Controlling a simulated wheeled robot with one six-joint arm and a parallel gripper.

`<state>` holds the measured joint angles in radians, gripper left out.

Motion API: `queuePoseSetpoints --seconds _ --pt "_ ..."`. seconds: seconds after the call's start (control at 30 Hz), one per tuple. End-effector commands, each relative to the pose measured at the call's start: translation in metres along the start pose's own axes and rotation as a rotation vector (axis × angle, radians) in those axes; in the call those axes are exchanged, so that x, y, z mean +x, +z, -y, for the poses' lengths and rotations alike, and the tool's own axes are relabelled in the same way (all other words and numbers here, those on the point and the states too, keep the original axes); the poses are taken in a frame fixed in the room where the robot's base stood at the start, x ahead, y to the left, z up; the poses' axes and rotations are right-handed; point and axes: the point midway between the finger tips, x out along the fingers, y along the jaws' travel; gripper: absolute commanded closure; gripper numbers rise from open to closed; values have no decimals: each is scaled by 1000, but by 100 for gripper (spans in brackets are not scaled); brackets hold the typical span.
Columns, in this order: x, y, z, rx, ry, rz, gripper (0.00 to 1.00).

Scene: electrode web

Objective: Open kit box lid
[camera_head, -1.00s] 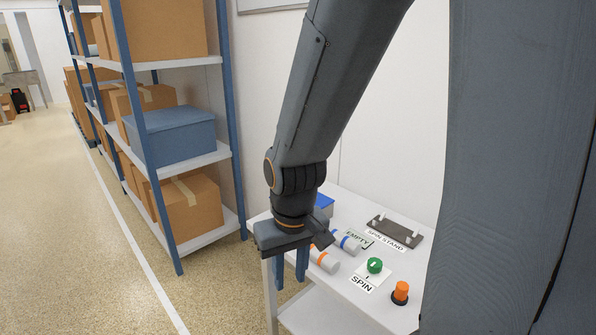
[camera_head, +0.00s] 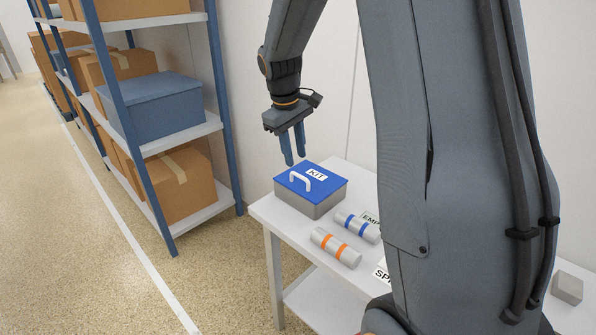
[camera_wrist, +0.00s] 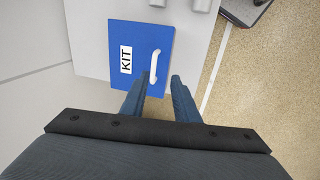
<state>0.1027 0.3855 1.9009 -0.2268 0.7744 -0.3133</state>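The kit box (camera_head: 311,206) is a grey box with a blue lid (camera_head: 322,187), standing on the far left end of the white table. The lid lies flat and closed, with a white arched handle (camera_head: 300,180) and a KIT label. In the wrist view the blue lid (camera_wrist: 140,77) is ahead of the fingers, its handle (camera_wrist: 154,66) towards the right side. My gripper (camera_head: 295,162) points down above the back left of the box, apart from the handle. Its two fingers are parted with nothing between them, also in the wrist view (camera_wrist: 156,84).
Two grey cylinders, one with orange bands (camera_head: 336,248) and one with blue bands (camera_head: 357,226), lie on the table (camera_head: 262,208) in front of the box. A blue shelf rack (camera_head: 227,150) with boxes stands at the left. The wall is close behind.

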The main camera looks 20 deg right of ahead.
Motion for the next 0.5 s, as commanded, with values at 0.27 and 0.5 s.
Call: queuePoseSetpoints --seconds 0.27,0.5 --pt "19 -9 -12 -29 12 12 72" --pt "55 -9 -11 -28 12 9 72"
